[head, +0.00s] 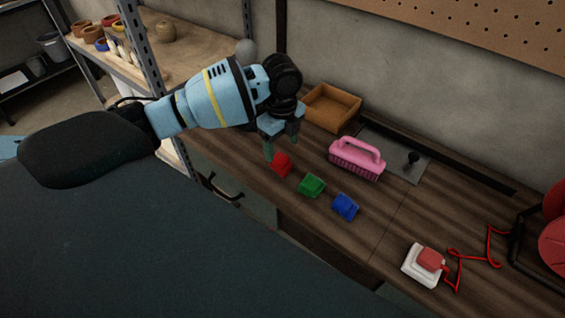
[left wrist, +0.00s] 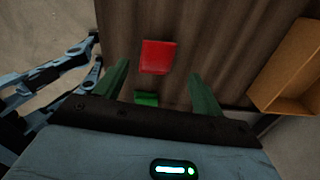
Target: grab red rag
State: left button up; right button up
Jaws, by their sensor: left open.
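The red rag (head: 281,164) is a small folded piece lying on the wooden table, the leftmost of three rags in the head view. It also shows in the left wrist view (left wrist: 157,57), beyond and between the fingertips. My left gripper (head: 282,146) is open and empty, just above and beside the red rag in the head view. In the left wrist view its two green fingers (left wrist: 160,82) stand wide apart. I cannot tell whether a finger touches the rag. My right gripper is not in view.
A green rag (head: 311,185) and a blue rag (head: 345,206) lie to the right on the table (head: 385,222). A pink brush (head: 357,160) and a wooden tray (head: 331,108) stand behind. A white and red object (head: 424,265) with a red cord (head: 474,258) lies at right.

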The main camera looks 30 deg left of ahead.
aim_at(282, 160)
pick_arm(q)
jog(key=shift+s+d+f, duration=0.1)
jog(key=shift+s+f, duration=0.05)
jog(key=shift+f, duration=1.15)
jog(key=shift+s+d+f, duration=0.1)
jog(key=shift+f, duration=1.15)
jog(key=shift+c, duration=0.3)
jog(key=c, duration=1)
